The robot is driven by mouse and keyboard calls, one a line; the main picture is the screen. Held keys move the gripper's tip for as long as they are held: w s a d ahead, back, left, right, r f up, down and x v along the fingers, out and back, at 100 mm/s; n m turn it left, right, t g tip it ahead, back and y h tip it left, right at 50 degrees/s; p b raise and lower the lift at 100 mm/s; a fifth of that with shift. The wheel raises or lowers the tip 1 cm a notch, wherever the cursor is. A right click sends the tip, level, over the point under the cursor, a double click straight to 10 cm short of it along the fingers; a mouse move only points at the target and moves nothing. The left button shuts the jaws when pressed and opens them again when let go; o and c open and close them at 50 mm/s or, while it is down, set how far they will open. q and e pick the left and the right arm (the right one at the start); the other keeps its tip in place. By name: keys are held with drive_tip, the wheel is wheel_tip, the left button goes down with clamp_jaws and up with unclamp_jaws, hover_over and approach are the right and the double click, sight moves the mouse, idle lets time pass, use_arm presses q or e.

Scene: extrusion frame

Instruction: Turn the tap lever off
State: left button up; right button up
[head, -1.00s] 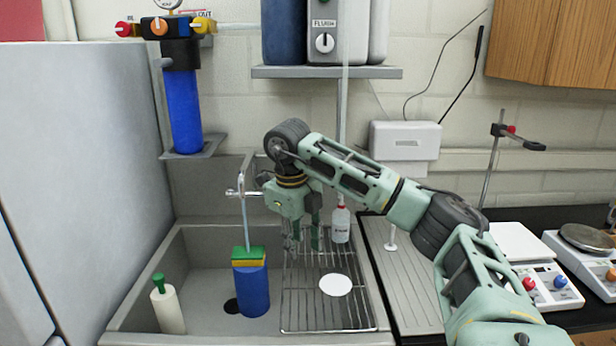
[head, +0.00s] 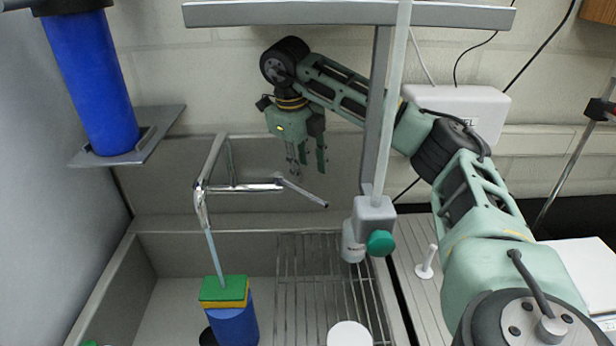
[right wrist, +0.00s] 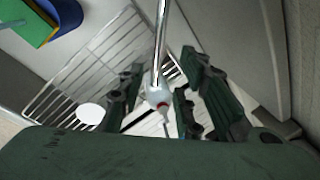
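The chrome tap (head: 203,195) stands at the back of the sink. A thin pale stream runs from its spout down to a green and yellow sponge on a blue cylinder. Its lever (head: 303,193) points right and slightly down. My right gripper (head: 306,170) hangs fingers down just above and behind the lever in the head view; the depth between them is hard to judge there. No contact is clear. My left gripper is not in view.
The blue cylinder (head: 235,328) with the green sponge (head: 223,288) stands in the sink. A wire rack (head: 300,270) holds a white disc (head: 349,335). A grey post (head: 377,130) with a green knob (head: 380,243) stands right of the gripper.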

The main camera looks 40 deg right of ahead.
sight(310, 194)
drive_tip(key=f, duration=0.2)
drive_tip(key=f+p, duration=0.1)
drive_tip(key=f, duration=0.1)
drive_tip(key=d+f+p, duration=0.1)
drive_tip(key=f, duration=0.1)
drive_tip(key=shift+s+f, duration=0.15)
drive_tip(key=shift+s, duration=0.1)
drive_tip(key=shift+f, duration=0.4)
drive_tip(key=c, duration=0.6)
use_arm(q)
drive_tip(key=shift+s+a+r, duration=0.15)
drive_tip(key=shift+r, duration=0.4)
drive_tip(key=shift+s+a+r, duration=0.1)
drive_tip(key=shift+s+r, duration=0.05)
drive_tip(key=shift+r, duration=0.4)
use_arm(e)
clamp_jaws()
